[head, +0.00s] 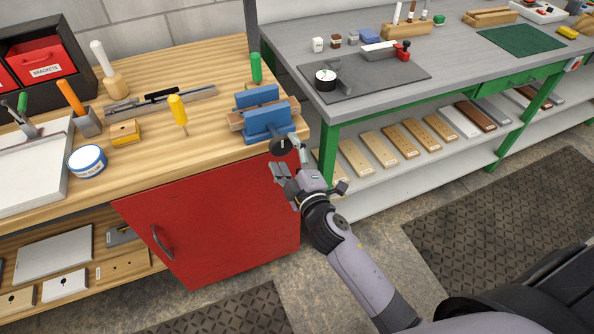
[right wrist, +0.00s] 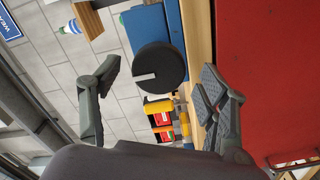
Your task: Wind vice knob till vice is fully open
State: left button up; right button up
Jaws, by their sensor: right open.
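The blue vice (head: 268,125) sits at the front right corner of the wooden workbench. Wood shows between its two blue jaws; how wide they stand apart is hard to tell. Its round black knob (head: 279,147) faces out over the bench's front edge. In the right wrist view the knob (right wrist: 160,66) is a black disc with a pale bar mark. My right gripper (head: 287,161) is open in front of the knob. In the right wrist view its fingers stand to either side of the disc, with gaps on both sides. My left gripper is not in view.
The red cabinet door (head: 215,215) lies below the bench edge, close to my right gripper. A yellow-handled screwdriver (head: 178,108) and a green-handled tool (head: 256,68) stand near the vice. The grey table (head: 460,70) with a green frame is to the right.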

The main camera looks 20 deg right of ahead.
jog(key=s, duration=0.8)
jog(key=shift+s+d, duration=0.15)
jog(key=shift+s, duration=0.1)
jog(key=shift+f, duration=0.1)
jog(key=s+f+m+g, duration=0.2)
jog(key=s+f+g, duration=0.1)
jog(key=f, duration=0.8)
jog(key=s+f+m+g, duration=0.1)
jog(key=s+f+g, duration=0.15)
jog(key=f, duration=0.85)
jog(key=s+f+m+g, duration=0.2)
jog(key=s+f+g, duration=0.15)
jog(key=f, duration=0.85)
jog(key=s+d+f+m+g, duration=0.2)
jog(key=s+f, duration=0.4)
jog(key=s, duration=0.4)
jog(key=s+d+f+m+g, duration=0.1)
jog(key=s+f+m+g, duration=0.1)
jog(key=s+f, duration=0.4)
jog(key=s+d+f+m+g, duration=0.1)
jog(key=s+f+g, duration=0.3)
jog(key=s, duration=1)
notch_tip(320, 180, down, 3)
jog(key=shift+d+f+m+h, duration=0.1)
jog(key=shift+d+m+h, duration=0.25)
jog(key=shift+d, duration=0.5)
jog(key=shift+s, duration=0.1)
